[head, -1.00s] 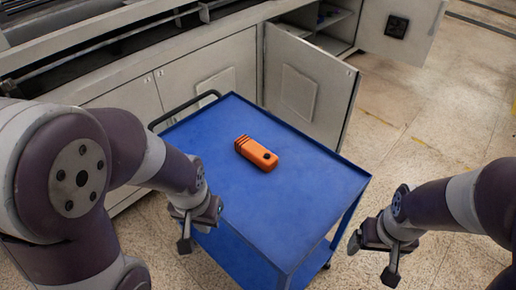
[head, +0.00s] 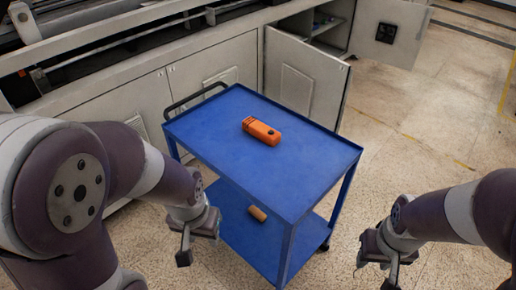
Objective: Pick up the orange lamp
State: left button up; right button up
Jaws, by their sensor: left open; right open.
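The orange lamp (head: 261,131) lies on the top shelf of the blue cart (head: 308,181), a little behind its middle. It has dark grooves at its left end and a dark round spot near its right end. My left gripper (head: 184,250) is open and empty, in front of the cart's left side, apart from the lamp and lower in the picture. My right gripper (head: 378,277) is open and empty, to the right of the cart over the floor, well apart from the lamp.
An orange-tan object (head: 257,213) lies on the cart's lower shelf. The cart has a black handle (head: 196,97) at its back left. A grey cabinet (head: 208,71) stands behind, with an open door (head: 301,82) close to the cart. Floor (head: 430,130) is clear on the right.

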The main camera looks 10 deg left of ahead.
aim_at(256, 128)
jog(key=j+z, duration=0.1)
jog(key=z, duration=2.55)
jog(key=k+j+z, duration=0.25)
jog(key=k+j, duration=0.7)
jog(key=j, duration=0.4)
jog(key=k+j+z, duration=0.3)
jog(key=k+j, duration=0.8)
